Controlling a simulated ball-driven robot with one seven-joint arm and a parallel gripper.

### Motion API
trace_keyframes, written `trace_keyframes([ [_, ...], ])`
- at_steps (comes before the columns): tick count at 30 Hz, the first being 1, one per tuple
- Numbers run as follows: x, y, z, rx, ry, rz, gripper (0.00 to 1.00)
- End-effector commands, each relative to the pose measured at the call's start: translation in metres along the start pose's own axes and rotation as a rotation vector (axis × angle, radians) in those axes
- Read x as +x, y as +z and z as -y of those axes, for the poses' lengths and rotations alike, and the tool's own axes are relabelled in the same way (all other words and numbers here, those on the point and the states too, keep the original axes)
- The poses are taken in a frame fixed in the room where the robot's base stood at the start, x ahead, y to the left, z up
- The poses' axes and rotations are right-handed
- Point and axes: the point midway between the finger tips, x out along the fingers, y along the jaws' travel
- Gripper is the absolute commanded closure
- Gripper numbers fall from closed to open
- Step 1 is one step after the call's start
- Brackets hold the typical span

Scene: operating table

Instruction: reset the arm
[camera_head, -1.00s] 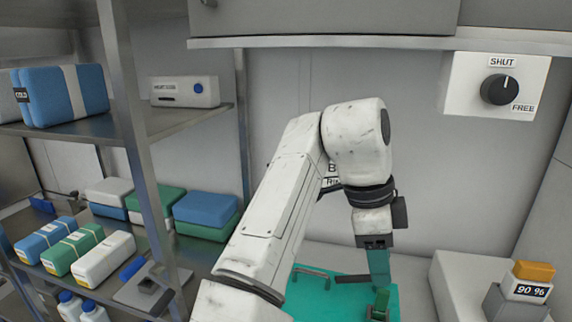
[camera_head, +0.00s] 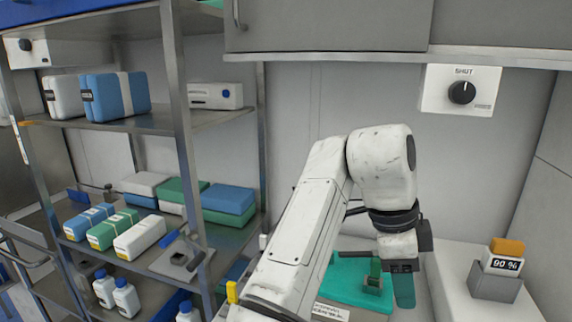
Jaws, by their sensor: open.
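My arm is folded in an upside-down bend at the middle of the view, with its end pointing down. My gripper (camera_head: 403,290) hangs at the lower right of the picture, open with nothing seen in it. One teal finger shows clearly; the other is hard to make out. The gripper overlaps the right part of a teal tray (camera_head: 345,285) in the picture. A small dark green block-like thing (camera_head: 373,280) shows on the tray, left of the gripper and apart from it in the picture.
A metal shelf rack (camera_head: 176,110) with packs and bottles stands at left. A wall cabinet (camera_head: 330,25) hangs above. A knob (camera_head: 462,92) marked SHUT is on the back wall. A grey holder (camera_head: 494,288) with a "90 %" label stands at right on a white surface.

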Motion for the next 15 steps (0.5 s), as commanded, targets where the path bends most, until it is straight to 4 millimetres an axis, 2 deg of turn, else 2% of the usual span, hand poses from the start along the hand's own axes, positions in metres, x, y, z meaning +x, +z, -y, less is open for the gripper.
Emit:
trace_keyframes([
  [8, 0.031, -0.023, 0.008, -0.040, -0.041, -0.033, 0.55],
  [15, 0.075, -0.056, 0.016, -0.131, -0.098, -0.089, 0.55],
])
